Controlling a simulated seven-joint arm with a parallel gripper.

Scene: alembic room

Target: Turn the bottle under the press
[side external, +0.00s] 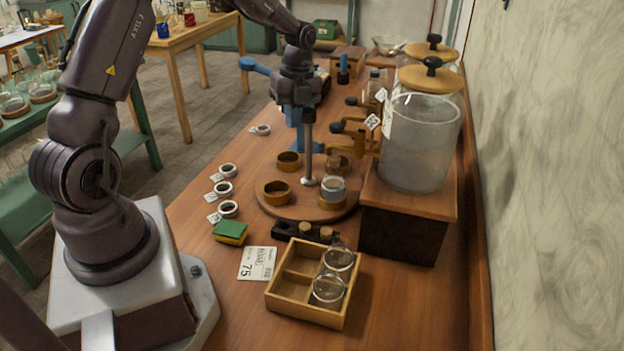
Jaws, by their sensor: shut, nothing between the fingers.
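A round wooden turntable (300,211) lies on the bench with several brass-coloured ring holders on it. A short clear glass bottle (333,186) sits upright in the front right ring (332,203); the other rings look empty. A blue press (299,138) stands behind the turntable, partly hidden by my arm; its blue lever (254,66) sticks out to the left.
A wooden crate (276,301) with two glass jars stands in front, near a green-yellow sponge (231,232) and a price card (257,263). Tagged white rings (228,209) lie left. Large lidded jars with taps (421,150) on a wooden stand block the right side.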

